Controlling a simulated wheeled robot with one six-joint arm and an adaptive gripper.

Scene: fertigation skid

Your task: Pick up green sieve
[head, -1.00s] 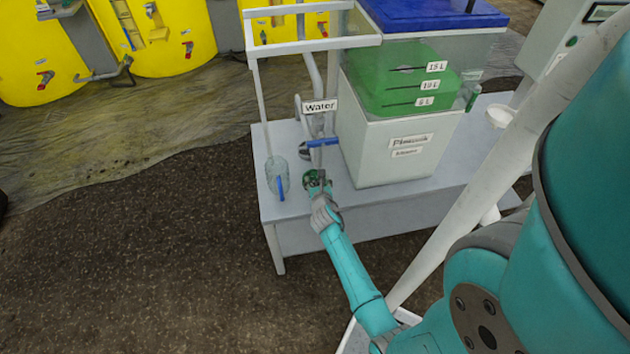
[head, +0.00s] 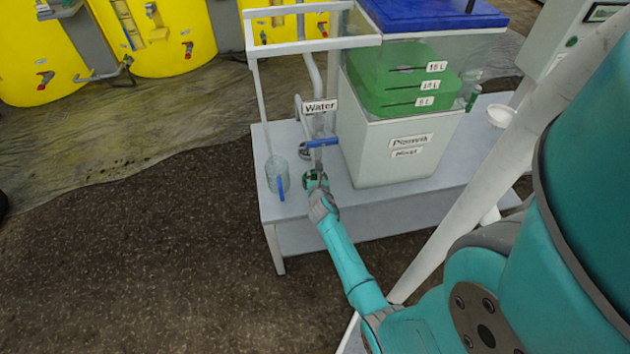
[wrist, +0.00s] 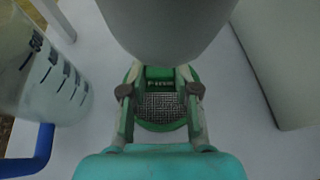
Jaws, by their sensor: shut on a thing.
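The green sieve (wrist: 160,108) shows in the wrist view as a green ring with a grey wire mesh, above the bench top. My gripper (wrist: 160,92) has one finger on each side of the sieve's green handle part and is shut on it. In the head view the green sieve (head: 309,181) is small and partly hidden by my gripper (head: 318,184), at the front of the bench below the Water pipe. I cannot tell whether the sieve touches the bench.
A clear measuring jug (head: 275,173) with a blue handle stands left of the sieve. A blue tap handle (head: 322,143) is just above my gripper. A white tank (head: 392,150) stands to the right. A pale rounded body (wrist: 165,30) overhangs the sieve in the wrist view.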

